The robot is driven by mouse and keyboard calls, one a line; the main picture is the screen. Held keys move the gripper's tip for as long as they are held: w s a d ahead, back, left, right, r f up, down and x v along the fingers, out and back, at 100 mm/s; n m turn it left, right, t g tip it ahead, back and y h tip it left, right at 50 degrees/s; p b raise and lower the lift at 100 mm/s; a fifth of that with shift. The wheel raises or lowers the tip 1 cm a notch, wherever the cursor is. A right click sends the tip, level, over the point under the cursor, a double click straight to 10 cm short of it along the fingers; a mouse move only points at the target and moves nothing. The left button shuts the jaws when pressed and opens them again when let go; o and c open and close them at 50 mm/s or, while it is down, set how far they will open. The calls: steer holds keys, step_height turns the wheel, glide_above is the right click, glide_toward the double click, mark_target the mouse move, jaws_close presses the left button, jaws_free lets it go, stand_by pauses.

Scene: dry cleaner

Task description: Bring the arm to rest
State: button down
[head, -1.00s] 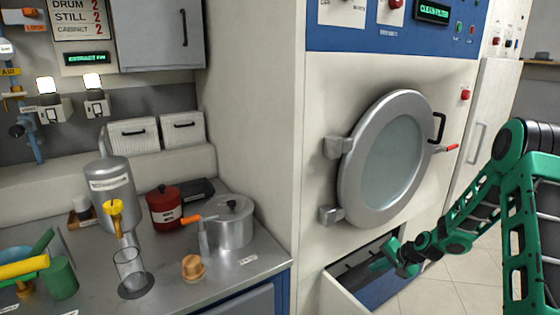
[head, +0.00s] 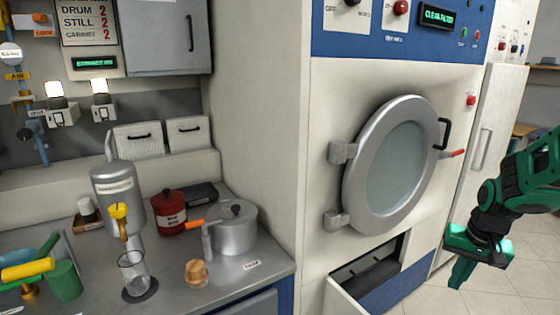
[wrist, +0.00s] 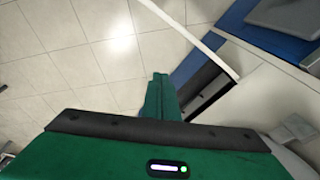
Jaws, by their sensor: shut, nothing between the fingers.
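My gripper (head: 462,270) is at the right of the head view, green, pointing down over the tiled floor. It is to the right of the open drawer under the round machine door and apart from it. Its fingers are together with nothing between them. In the wrist view the closed fingers (wrist: 158,95) stick out past the green gripper body, with floor tiles beyond.
The open drawer (head: 345,300) juts out below the round door (head: 395,165), which is shut. The counter (head: 225,280) at the left holds a silver pot (head: 236,232), a red canister (head: 169,212) and a glass (head: 132,270). Bare floor (head: 490,290) lies at lower right.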

steer(key=s+a+r+g, duration=0.1)
steer(key=s+r, duration=0.2)
steer(key=s, duration=0.8)
steer(key=s+a+r+g, duration=0.1)
steer(key=s+r, duration=0.2)
steer(key=s, duration=0.8)
steer(key=shift+s+a+r, duration=0.2)
steer(key=shift+a+r, duration=0.05)
steer(key=shift+r, duration=0.15)
steer(key=shift+w+f, duration=0.25)
steer(key=shift+w, duration=0.4)
